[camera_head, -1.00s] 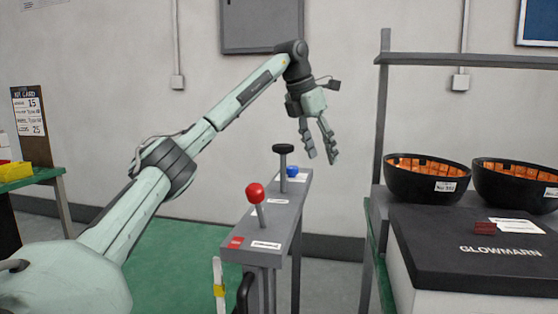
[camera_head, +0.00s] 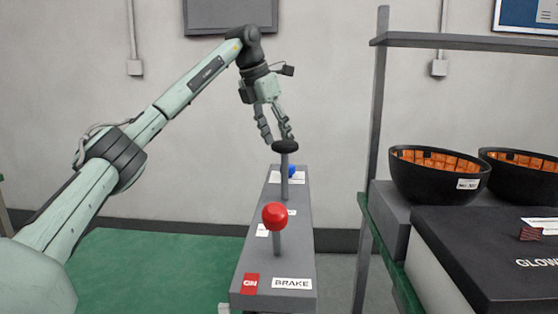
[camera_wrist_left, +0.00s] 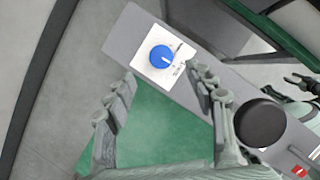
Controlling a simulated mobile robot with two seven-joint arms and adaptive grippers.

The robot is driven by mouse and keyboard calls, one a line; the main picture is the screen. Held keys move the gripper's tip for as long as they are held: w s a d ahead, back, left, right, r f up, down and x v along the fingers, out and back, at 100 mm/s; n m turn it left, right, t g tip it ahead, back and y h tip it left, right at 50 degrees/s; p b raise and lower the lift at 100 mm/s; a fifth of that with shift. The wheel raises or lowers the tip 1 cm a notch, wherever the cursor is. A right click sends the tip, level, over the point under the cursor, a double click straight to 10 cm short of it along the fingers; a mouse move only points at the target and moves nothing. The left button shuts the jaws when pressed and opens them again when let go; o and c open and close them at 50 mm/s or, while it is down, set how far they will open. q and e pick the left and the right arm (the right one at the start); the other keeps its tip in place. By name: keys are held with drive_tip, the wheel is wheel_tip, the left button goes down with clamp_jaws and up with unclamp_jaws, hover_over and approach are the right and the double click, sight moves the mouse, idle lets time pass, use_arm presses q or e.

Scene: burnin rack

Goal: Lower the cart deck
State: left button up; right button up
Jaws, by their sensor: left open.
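A narrow grey control console (camera_head: 252,262) carries a lever with a red ball (camera_head: 275,216) near its BRAKE label, a taller lever with a black knob (camera_head: 285,146) and a blue dial (camera_head: 291,171) at the far end. The left wrist view also shows the blue dial (camera_wrist_left: 162,58) on a white plate and the black knob (camera_wrist_left: 260,123). My left gripper (camera_head: 277,137) is open and empty, fingers pointing down beyond the black knob. In the wrist view its fingers (camera_wrist_left: 164,78) spread near the dial, apart from it. The cart deck cannot be made out.
At right, a shelf rack (camera_head: 378,130) stands beside a black GLOWMARN case (camera_head: 470,245) and two black bowls (camera_head: 440,190) of orange pieces. A green floor area (camera_head: 150,265) lies left of the console. Dark finger-like parts show at the wrist view's right edge.

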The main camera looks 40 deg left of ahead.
use_arm(q)
drive_tip(key=x, duration=0.7)
drive_tip(key=shift+w+d+f, duration=0.1)
drive_tip(key=shift+f, duration=0.1)
drive_tip(key=c, duration=1.2)
